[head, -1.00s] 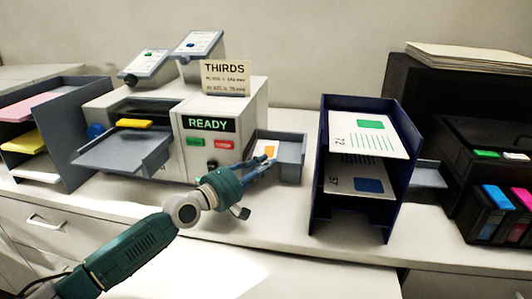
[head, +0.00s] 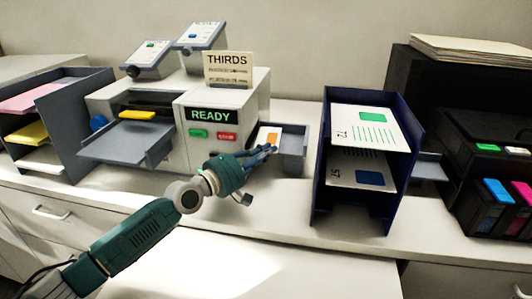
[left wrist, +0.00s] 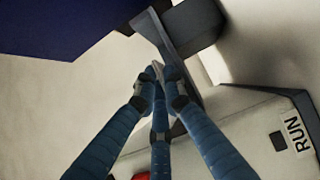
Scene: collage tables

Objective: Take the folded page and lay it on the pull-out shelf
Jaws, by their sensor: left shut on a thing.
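The folded page (head: 264,133), white with an orange mark, is at the output tray (head: 294,140) on the right side of the folding machine (head: 225,110). My left gripper (head: 265,150) is shut on the page's near edge and holds it at or just above the tray. In the left wrist view my fingers (left wrist: 157,80) meet, and only a thin pale edge shows between the tips. The pull-out shelf (head: 300,278) appears as a bare pale surface at the bottom front. My right gripper is out of view.
A dark blue rack (head: 318,190) with printed sheets stands right of the output tray. A grey sorter (head: 75,130) with coloured paper stands left. A black printer (head: 470,160) is far right. The counter strip before the machine is clear.

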